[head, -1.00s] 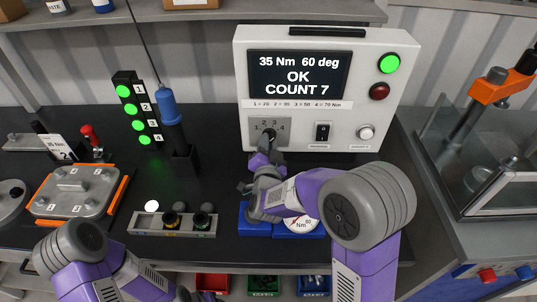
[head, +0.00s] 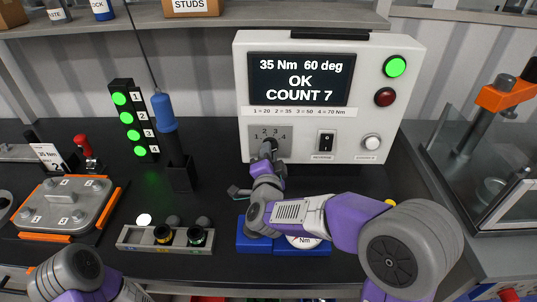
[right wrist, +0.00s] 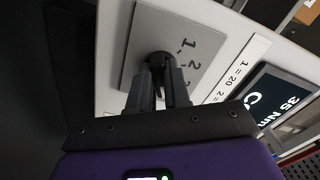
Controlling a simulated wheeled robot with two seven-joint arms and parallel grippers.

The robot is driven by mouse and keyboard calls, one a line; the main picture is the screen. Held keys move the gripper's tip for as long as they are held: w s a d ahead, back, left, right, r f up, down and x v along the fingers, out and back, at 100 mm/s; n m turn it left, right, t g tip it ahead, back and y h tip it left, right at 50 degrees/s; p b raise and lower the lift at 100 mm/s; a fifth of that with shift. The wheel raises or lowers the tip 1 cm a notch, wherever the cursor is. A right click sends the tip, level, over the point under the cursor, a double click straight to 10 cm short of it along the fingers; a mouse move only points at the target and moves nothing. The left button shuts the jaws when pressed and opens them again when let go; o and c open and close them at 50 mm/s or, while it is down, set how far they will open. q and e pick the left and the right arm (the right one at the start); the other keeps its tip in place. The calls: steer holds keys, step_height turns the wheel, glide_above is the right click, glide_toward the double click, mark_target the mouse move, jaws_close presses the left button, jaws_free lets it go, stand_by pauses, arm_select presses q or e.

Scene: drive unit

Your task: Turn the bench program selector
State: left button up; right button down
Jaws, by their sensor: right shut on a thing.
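The program selector is a small dark knob (right wrist: 158,61) on a grey plate (head: 284,135) marked 1 to 4, low on the left of the white control box (head: 420,60). My right gripper (head: 268,151) reaches up to it from below. In the right wrist view its two fingers (right wrist: 160,88) are closed on the knob, one on each side. The fingers hide much of the knob, so I cannot tell which number it points to. The screen (head: 300,78) reads 35 Nm 60 deg, OK, COUNT 7. My left arm shows at the lower left, its gripper out of view.
Right of the selector are a black rocker switch (head: 326,141) and a pale round button (head: 371,142). A blue-handled tool (head: 166,115) stands in a holder to the left. A socket tray (head: 137,236) and a blue base (head: 252,242) lie in front. A glass-sided guard (head: 500,190) stands right.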

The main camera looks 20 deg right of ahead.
steer(key=c, duration=1.1)
jaws_free()
steer(key=shift+s, duration=0.15)
steer(key=shift+p+v, duration=0.5)
steer(key=shift+v, duration=3.2)
steer(key=shift+a, duration=0.1)
